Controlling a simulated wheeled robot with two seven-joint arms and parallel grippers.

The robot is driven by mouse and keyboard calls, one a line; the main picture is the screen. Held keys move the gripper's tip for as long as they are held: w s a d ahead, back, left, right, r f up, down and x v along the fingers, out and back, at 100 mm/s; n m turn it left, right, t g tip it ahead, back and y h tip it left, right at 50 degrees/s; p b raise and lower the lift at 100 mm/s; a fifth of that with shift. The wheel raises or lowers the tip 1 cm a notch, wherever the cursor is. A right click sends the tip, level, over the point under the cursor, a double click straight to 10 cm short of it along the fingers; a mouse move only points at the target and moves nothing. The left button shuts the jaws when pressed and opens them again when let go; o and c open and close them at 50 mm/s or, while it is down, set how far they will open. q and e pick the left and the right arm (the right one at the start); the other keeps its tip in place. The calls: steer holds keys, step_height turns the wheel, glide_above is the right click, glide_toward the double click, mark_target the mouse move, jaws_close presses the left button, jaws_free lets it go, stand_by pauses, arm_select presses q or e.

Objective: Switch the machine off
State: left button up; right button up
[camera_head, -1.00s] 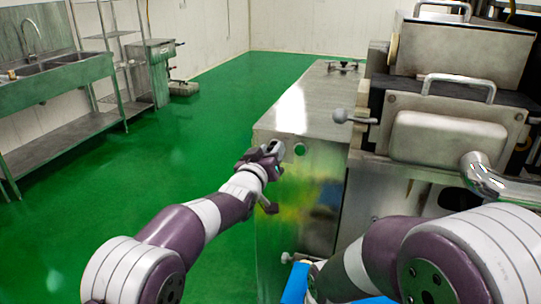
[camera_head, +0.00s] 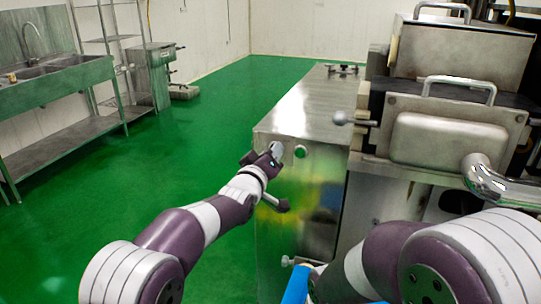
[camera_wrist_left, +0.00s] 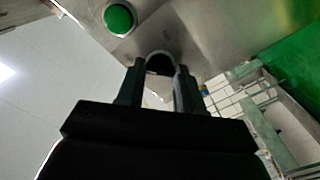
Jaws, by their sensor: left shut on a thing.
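The machine (camera_head: 315,120) is a large steel cabinet on the right in the head view. A green round button (camera_head: 300,151) is on its front panel, and it shows at the top left of the left wrist view (camera_wrist_left: 119,19). A dark round knob (camera_wrist_left: 160,62) is on the same panel beside the button. My left gripper (camera_head: 275,152) is at the panel, just left of the button. In the left wrist view its fingers (camera_wrist_left: 160,75) are on either side of the knob, shut on it. The knob is hidden by the gripper in the head view. My right gripper is not visible.
A ball-ended lever (camera_head: 340,118) sticks out on the machine, right of the button. A curved metal pipe (camera_head: 485,178) is at the far right, near my right arm. Green floor (camera_head: 190,140) is clear left of the machine. A sink bench (camera_head: 60,75) stands at the far left.

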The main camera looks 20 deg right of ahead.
arm_select(q)
steer(key=o, duration=1)
steer(key=shift+o, duration=0.2)
steer(key=b+v, duration=0.1)
steer(key=v, duration=1.1)
steer(key=shift+s+a+b, duration=0.25)
steer(key=shift+s+b, duration=0.05)
steer(key=shift+f, duration=0.1)
